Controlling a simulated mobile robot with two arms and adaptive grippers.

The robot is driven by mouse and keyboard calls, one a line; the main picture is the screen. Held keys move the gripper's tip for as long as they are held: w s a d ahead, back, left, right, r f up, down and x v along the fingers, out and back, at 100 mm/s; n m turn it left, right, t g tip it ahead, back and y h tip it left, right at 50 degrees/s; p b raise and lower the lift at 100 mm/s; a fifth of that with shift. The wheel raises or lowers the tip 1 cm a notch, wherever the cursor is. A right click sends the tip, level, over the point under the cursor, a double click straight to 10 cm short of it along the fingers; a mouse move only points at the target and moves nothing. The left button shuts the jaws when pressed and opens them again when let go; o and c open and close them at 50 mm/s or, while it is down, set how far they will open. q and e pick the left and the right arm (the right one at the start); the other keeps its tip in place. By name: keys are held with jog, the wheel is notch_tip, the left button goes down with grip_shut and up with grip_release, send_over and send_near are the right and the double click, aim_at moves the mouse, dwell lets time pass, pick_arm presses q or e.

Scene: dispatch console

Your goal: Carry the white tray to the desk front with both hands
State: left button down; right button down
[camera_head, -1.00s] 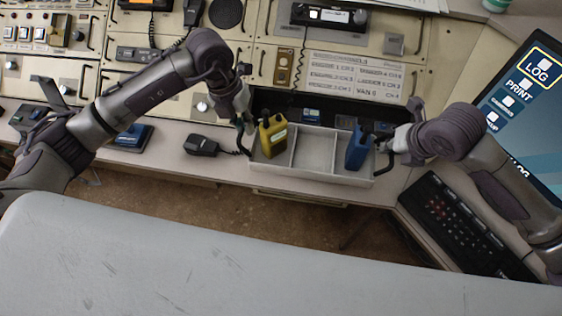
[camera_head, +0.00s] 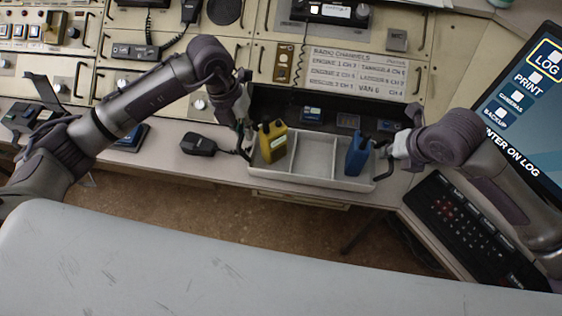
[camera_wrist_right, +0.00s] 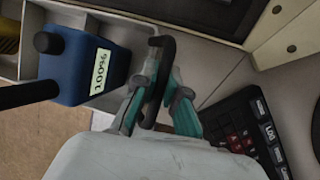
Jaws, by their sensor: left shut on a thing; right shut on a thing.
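The white tray (camera_head: 312,176) is a divided box with a dark handle at each end. It is at the front edge of the desk, level as far as I can see. A yellow handset (camera_head: 273,144) stands in its left compartment, a blue handset (camera_head: 357,154) in its right one; the middle compartment looks empty. My left gripper (camera_head: 245,138) is shut on the left handle; its fingertips are hard to make out. My right gripper (camera_head: 388,155) is shut on the right handle (camera_wrist_right: 161,62), its teal fingers around it in the right wrist view. Whether the tray touches the desk is unclear.
A black microphone (camera_head: 198,145) lies on the desk left of the tray. A dark recess (camera_head: 330,103) with small blue items is behind it. A black keypad (camera_head: 462,222) and a screen (camera_head: 530,110) are at the right. Floor (camera_head: 220,215) shows below the desk edge.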

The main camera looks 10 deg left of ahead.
pick_arm(q)
jog(key=shift+f+b, duration=0.5)
jog(key=shift+f, duration=0.15)
pick_arm(e)
jog(key=shift+f, duration=0.7)
pick_arm(q)
jog(key=c, duration=1.7)
grip_release()
jog(key=shift+f, duration=0.2)
pick_arm(e)
jog(key=c, duration=1.7)
grip_release()
jog(key=shift+d+f, duration=0.1)
jog(key=shift+f, duration=0.1)
pick_arm(q)
jog(key=o, duration=0.5)
jog(key=shift+r, duration=0.15)
pick_arm(e)
jog(key=o, duration=0.5)
jog(key=shift+r, duration=0.15)
